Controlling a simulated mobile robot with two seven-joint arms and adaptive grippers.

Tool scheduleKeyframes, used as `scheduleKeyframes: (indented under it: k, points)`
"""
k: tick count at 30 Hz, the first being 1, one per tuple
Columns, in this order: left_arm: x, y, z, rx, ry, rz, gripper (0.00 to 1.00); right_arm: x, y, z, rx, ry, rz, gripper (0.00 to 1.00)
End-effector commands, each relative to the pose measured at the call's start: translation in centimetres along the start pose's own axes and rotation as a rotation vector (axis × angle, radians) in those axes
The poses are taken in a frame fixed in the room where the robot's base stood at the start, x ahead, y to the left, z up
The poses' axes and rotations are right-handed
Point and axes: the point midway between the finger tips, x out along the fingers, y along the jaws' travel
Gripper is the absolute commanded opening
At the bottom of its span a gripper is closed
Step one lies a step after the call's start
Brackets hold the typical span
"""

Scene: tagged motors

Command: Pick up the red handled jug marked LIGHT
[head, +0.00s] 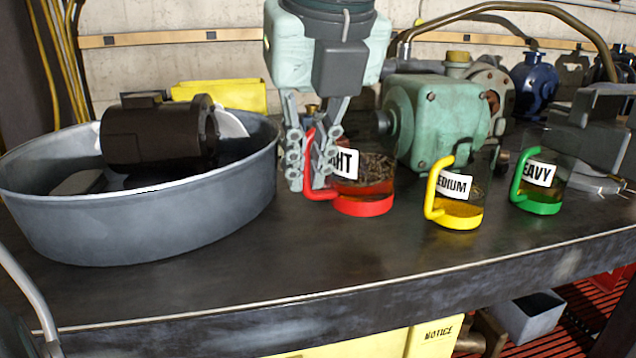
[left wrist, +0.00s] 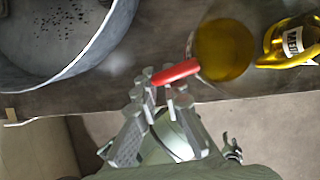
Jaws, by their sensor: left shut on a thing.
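The red handled jug (head: 362,206) is clear with a red base and handle. It stands upright at the bench and its label shows only "HT", as my left gripper (head: 312,172) hides the rest. My left gripper points down and is shut on the red handle. In the left wrist view the red handle (left wrist: 176,72) runs between the fingers of the left gripper (left wrist: 160,96), and the jug's round body (left wrist: 224,50) lies beyond it. I cannot tell whether the jug's base touches the bench.
A yellow-handled jug (head: 458,212) labelled "EDIUM" and a green-handled jug (head: 540,196) labelled "EAVY" stand to the right. A large grey basin (head: 140,225) holding a dark motor (head: 155,135) is close on the left. A green pump (head: 437,118) stands behind. The bench front (head: 330,275) is clear.

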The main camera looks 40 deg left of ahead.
Motion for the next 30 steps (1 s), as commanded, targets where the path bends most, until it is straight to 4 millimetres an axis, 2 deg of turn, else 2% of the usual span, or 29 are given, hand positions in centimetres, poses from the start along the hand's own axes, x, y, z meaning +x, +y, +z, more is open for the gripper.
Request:
scheduleKeyframes:
  k: [15, 30]
  points:
    - [-3.9, 5.9, 0.0, -0.002, -0.001, -0.006, 0.00, -1.2, 0.1, 0.1, 0.001, 0.002, 0.006, 0.40]
    - [-6.2, 9.3, 0.1, -0.003, 0.000, -0.005, 0.00, -1.6, 0.2, 0.5, 0.001, -0.005, 0.007, 0.40]
